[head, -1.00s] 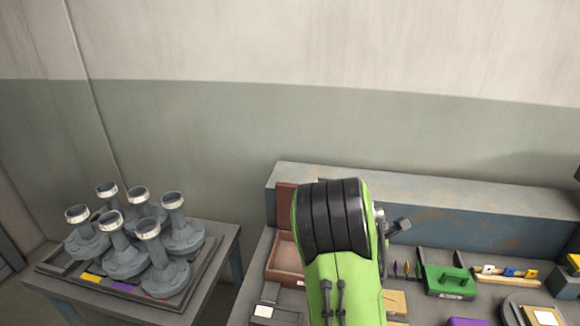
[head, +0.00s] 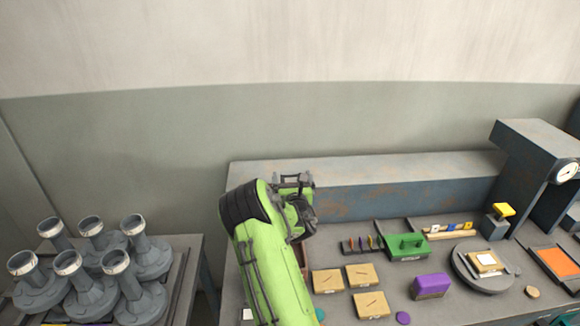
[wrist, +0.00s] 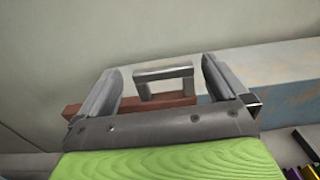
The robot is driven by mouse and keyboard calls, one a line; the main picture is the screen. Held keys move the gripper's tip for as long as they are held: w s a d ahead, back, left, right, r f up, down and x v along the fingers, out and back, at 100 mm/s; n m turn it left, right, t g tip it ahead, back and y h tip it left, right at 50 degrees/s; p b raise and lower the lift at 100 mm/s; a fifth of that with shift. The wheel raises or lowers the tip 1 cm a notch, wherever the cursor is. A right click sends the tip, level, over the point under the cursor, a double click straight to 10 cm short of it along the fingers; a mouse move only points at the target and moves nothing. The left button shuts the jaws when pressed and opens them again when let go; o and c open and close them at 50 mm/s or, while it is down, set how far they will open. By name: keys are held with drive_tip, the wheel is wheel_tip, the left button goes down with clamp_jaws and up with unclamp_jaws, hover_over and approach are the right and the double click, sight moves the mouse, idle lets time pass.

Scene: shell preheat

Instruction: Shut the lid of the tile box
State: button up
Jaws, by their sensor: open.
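The tile box (head: 300,254) is mostly hidden behind my arm in the head view; only a brown strip of it shows. In the wrist view, the top edge of its red-brown lid (wrist: 185,102) shows beyond my gripper, with a grey bar handle (wrist: 165,73) rising from it. The lid appears to stand raised. My gripper (wrist: 160,68) is open, and the handle appears between its two fingers with a gap on each side. I cannot tell how far the fingertips are from it. In the head view my gripper (head: 293,181) is above the box's place, before the ledge.
A blue-grey ledge (head: 400,188) runs along the back of the bench. Right of my arm are several tan tiles (head: 361,275), a green block (head: 406,246), a purple block (head: 431,286) and a round plate (head: 468,279). Grey funnel-like castings (head: 85,280) stand on the left table.

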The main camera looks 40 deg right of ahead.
sight(292, 173)
drive_tip(key=x, duration=0.5)
drive_tip(key=shift+s, duration=0.1)
